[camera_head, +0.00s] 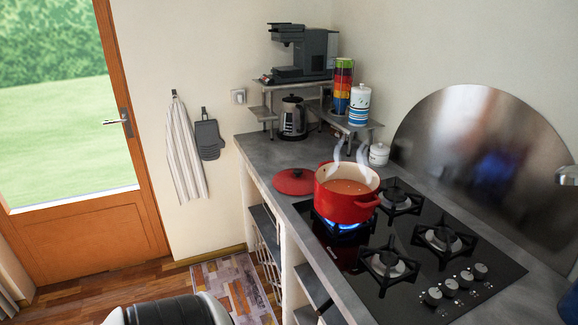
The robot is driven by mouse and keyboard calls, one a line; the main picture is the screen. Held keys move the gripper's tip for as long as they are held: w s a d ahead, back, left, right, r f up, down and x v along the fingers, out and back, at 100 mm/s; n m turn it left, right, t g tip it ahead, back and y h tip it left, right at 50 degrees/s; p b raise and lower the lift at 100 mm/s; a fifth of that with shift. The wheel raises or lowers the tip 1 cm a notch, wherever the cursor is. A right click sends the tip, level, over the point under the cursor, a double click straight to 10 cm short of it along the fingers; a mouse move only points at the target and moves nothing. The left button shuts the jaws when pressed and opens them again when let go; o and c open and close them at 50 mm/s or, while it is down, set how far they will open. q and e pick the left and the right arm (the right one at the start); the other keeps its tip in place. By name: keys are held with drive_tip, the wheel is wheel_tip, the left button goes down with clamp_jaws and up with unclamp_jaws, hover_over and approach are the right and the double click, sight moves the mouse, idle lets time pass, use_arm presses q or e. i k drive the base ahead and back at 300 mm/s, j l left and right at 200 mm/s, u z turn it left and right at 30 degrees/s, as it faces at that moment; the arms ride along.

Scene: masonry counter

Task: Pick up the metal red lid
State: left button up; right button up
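The red metal lid (293,182) lies on the grey counter (262,160), just left of the red pot. It has a small dark knob on top. The red pot (345,207) stands uncovered on the back left burner of the black gas hob (420,285), over a blue flame. It holds an orange-brown liquid, and pale wisps like steam rise above it. Neither of my grippers is in view.
Behind the pot, a small shelf (358,126) carries a coffee machine (303,52), stacked colourful cups (342,88) and a striped canister (359,106). A glass kettle (293,118) and a white jar (379,154) stand nearby.

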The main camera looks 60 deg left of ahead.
sight(295, 182)
drive_tip(key=u, duration=1.75)
